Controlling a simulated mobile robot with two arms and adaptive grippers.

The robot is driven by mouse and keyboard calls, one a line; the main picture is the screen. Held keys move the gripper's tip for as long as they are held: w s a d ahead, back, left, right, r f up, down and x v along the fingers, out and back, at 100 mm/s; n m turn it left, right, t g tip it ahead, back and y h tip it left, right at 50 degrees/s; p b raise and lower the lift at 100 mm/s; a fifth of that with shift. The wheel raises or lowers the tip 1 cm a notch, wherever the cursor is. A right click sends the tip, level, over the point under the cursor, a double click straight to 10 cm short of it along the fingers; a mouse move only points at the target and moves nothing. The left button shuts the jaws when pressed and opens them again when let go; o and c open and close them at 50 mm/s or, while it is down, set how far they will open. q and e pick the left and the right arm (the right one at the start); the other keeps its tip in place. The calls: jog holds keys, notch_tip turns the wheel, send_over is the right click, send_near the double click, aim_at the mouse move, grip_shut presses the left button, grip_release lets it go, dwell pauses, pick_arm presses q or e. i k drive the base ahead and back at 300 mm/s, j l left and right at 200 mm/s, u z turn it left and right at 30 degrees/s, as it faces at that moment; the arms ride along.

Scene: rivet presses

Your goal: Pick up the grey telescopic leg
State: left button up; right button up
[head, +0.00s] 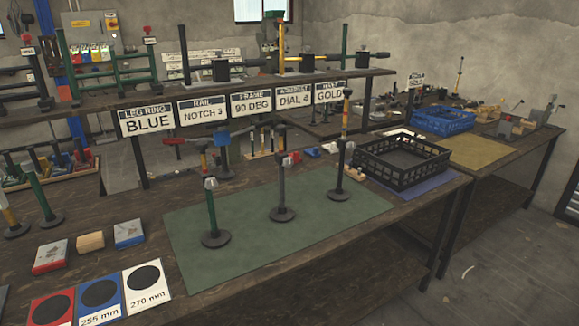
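Several upright telescopic legs on round dark bases stand on the workbench. A grey leg (281,188) stands upright near the middle of the green mat (330,229), with a light clamp near its top. Another dark leg (341,165), with a brownish upper part, stands at the mat's back right. Neither of my grippers is in view.
A black crate (403,177) stands right of the mat. Red, blue and white cards (148,296) lie at the front left, with small blocks (90,241) behind. A shelf with hanging signs (195,111) spans above the back. The mat's front right is clear.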

aim_at(281, 214)
jog(key=i+l+u, duration=0.4)
jog(key=i+l, duration=0.25)
jog(key=i+l+u, duration=0.2)
jog(key=i+l, duration=0.15)
jog(key=i+l+u, duration=0.2)
jog(key=l, duration=0.3)
jog(key=i+l+u, duration=0.2)
jog(key=l, duration=0.3)
jog(key=i, duration=0.1)
